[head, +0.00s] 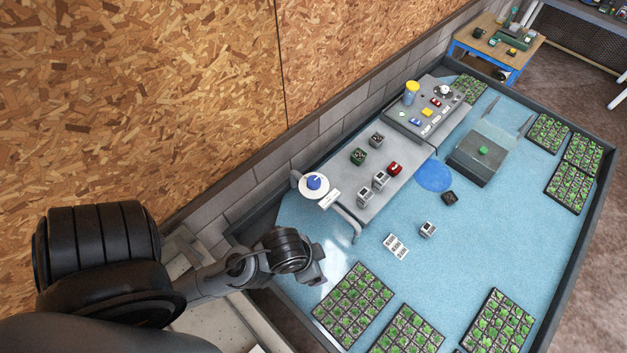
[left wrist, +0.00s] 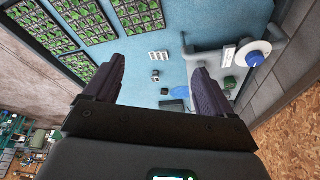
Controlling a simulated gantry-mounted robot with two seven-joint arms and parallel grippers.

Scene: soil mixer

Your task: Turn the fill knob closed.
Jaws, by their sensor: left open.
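A blue knob (head: 314,182) on a round white dial plate (head: 308,192) sits at the near left end of the grey bench, beside a white label (head: 330,198). I take it to be the fill knob. In the left wrist view the blue knob (left wrist: 254,58) is at the upper right, outside my fingers. My left gripper (head: 318,274) is in front of and below the knob in the head view, clearly apart from it. In the left wrist view my left gripper (left wrist: 159,63) has its fingers wide apart with nothing between them. My right gripper is not in view.
The grey bench (head: 372,212) carries several small boxes and a red one (head: 394,168). A bent grey pipe (head: 347,222) stands beside the knob. Seedling trays (head: 353,304) lie on the blue surface (head: 400,275). A block wall (head: 225,200) runs close behind the bench.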

